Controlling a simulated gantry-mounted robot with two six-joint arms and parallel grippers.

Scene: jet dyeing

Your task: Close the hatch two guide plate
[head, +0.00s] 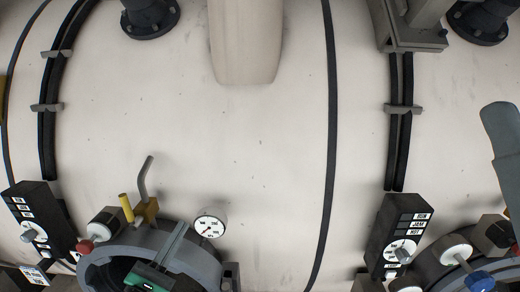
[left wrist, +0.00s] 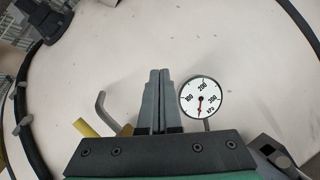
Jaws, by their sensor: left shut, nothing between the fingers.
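My left gripper (head: 185,226) is over the round grey hatch ring (head: 100,262) at the lower left of the head view. Its fingers are shut and empty, pressed side by side in the left wrist view (left wrist: 160,73). The gripper covers part of the hatch opening. A second round hatch (head: 495,270) is partly cut off at the lower right. I cannot make out a guide plate or tell which hatch is number two. A white pressure gauge (head: 209,225) stands just right of the fingertips and also shows in the left wrist view (left wrist: 203,98). My right gripper is not in view.
A bent grey handle (head: 145,178) and a yellow lever (head: 126,207) stand left of my fingers. Black control boxes (head: 38,222) (head: 400,236) flank the hatches. Black hoses (head: 331,120) run over the pale vessel (head: 260,150). The middle of its surface is clear.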

